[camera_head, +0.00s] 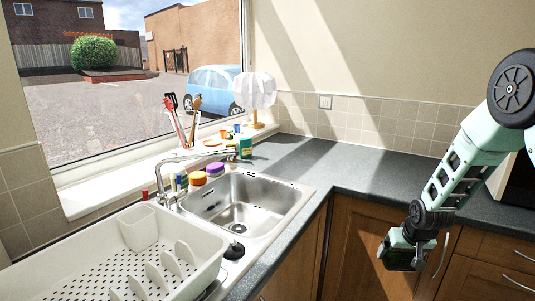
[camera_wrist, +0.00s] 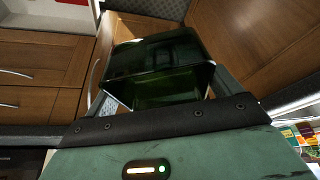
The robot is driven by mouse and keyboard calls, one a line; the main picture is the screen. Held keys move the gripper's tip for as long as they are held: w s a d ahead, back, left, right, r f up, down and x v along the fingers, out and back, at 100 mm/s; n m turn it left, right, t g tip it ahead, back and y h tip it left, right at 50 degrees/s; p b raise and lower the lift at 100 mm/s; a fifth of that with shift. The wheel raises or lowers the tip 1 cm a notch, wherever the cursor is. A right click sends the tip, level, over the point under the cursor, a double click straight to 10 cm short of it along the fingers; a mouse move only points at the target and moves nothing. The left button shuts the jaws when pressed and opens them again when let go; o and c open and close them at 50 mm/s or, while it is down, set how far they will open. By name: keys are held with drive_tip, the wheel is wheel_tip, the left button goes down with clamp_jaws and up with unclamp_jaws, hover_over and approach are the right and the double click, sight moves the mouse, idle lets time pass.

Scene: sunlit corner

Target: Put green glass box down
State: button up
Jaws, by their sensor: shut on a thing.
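The green glass box (camera_wrist: 155,55) is dark, see-through and box-shaped, and sits between the two fingers of my gripper (camera_wrist: 165,92) in the wrist view. My gripper is shut on it. In the head view, the box (camera_head: 402,259) hangs at the lower right under my gripper (camera_head: 411,241), in front of the wooden cabinet doors and below the worktop's top surface. Part of the box is hidden behind the gripper in the head view.
The grey worktop (camera_head: 370,172) has a clear stretch right of the sink (camera_head: 242,203). A white dish rack (camera_head: 120,260) stands at the left. Sponges, a lamp (camera_head: 256,92) and a utensil holder line the windowsill. Wooden cabinets (camera_head: 355,235) stand close behind the box.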

drive_tip(key=s+a+n, duration=0.1)
drive_tip(key=s+a, duration=0.5)
drive_tip(key=s, duration=0.5)
drive_tip(key=s+f, duration=0.5)
drive_tip(key=f, duration=0.1)
drive_tip(key=shift+d, duration=0.1)
